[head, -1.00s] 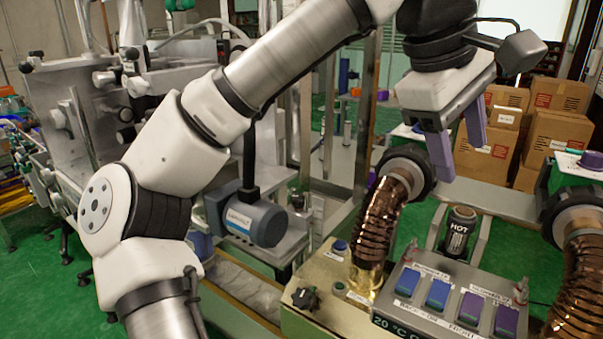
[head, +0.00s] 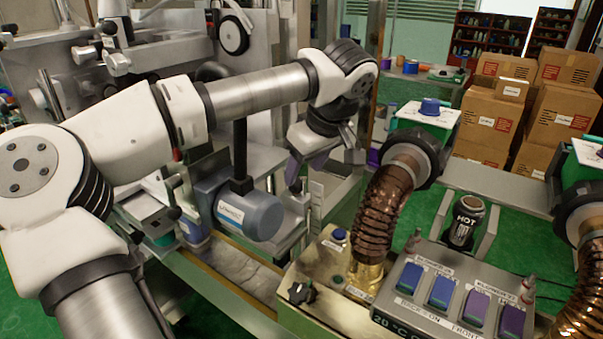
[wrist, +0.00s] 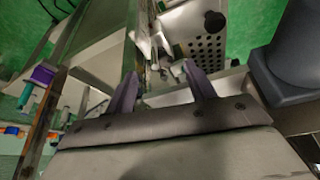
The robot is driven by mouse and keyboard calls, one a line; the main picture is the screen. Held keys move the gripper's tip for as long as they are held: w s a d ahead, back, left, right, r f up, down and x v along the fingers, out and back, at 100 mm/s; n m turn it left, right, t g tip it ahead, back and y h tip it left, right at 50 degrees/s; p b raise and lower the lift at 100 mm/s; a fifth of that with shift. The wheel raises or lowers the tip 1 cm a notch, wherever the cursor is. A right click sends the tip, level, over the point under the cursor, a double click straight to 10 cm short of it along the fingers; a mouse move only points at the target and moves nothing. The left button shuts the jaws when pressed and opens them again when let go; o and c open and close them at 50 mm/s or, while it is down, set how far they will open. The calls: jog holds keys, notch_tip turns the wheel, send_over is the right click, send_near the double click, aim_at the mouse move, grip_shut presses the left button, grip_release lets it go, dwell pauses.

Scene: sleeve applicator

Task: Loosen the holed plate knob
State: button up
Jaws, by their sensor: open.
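In the wrist view a grey metal plate with rows of holes (wrist: 207,48) is at the upper middle, beyond my fingertips. A round black knob (wrist: 214,22) sits on its upper part. My gripper (wrist: 160,74) is open with its two purple fingers apart and nothing seen held between them. The knob is ahead of the fingers and to the right, apart from them. In the head view my gripper (head: 306,168) hangs beside the machine, right of the grey-blue motor. I cannot make out the holed plate or its knob in the head view.
The motor (head: 250,213) is close to my gripper; a dark rounded body (wrist: 292,60) fills the wrist view's right side. A copper-coloured hose (head: 385,215) and the button box (head: 450,292) stand at the right. Cardboard boxes (head: 555,105) are behind.

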aim_at(304, 178)
jog(key=shift+p+x, duration=0.3)
jog(key=shift+x, duration=1.55)
jog(key=c, duration=1)
jog(key=shift+w+d+f+n+g+y+b, duration=0.15)
jog(key=shift+n+g+y+b, duration=0.15)
jog(key=shift+n+b, duration=0.55)
jog(key=shift+w+r+n+g+y, duration=0.1)
jog(key=shift+n+g+y, duration=0.1)
jog(key=shift+n, duration=0.6)
jog(key=shift+r+n+g+y, duration=0.1)
jog(key=shift+n+g, duration=0.1)
jog(key=shift+n, duration=0.55)
jog(key=o, duration=1)
